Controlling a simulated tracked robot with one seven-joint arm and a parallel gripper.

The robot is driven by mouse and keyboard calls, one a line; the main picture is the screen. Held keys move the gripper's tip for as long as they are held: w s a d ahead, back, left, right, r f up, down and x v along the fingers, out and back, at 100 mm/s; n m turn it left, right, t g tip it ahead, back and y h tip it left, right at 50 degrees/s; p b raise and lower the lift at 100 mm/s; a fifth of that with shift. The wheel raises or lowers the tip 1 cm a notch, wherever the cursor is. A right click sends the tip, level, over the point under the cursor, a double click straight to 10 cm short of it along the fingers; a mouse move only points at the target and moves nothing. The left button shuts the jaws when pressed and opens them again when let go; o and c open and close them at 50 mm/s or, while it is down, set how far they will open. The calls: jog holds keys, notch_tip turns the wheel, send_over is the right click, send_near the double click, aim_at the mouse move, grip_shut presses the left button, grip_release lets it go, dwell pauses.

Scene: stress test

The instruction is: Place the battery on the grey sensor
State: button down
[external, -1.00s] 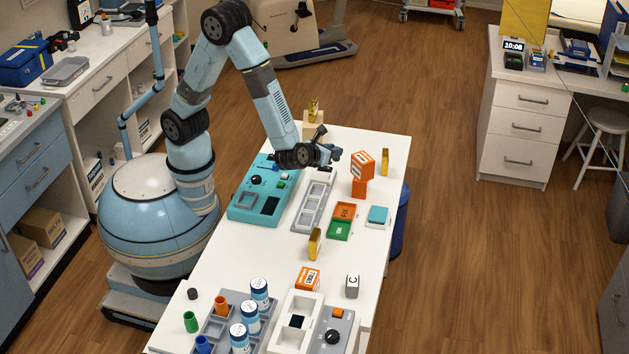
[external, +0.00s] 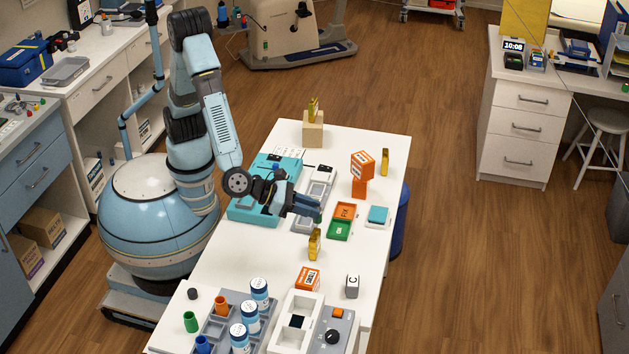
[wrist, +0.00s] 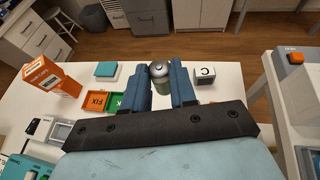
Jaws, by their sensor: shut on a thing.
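My gripper (external: 312,205) is shut on a battery, a greenish cylinder with a silver end (wrist: 160,74). The battery stands between the two blue fingers in the wrist view, and its green side (external: 318,217) shows at the fingertips in the external view. I cannot tell for sure which thing is the grey sensor. A small greyish block marked C (external: 352,286) stands nearer the camera and also shows right of the fingers in the wrist view (wrist: 204,75).
Orange FIX and green OK bins (external: 339,230) lie right of my gripper. A gold upright piece (external: 314,244) stands close by.

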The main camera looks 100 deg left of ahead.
jog(key=w+d+f, duration=0.7)
jog(key=w+f, duration=0.5)
jog(key=f, duration=0.1)
dwell(0.4)
jog(key=shift+w+d, duration=0.1)
jog(key=c, duration=0.9)
grip_release()
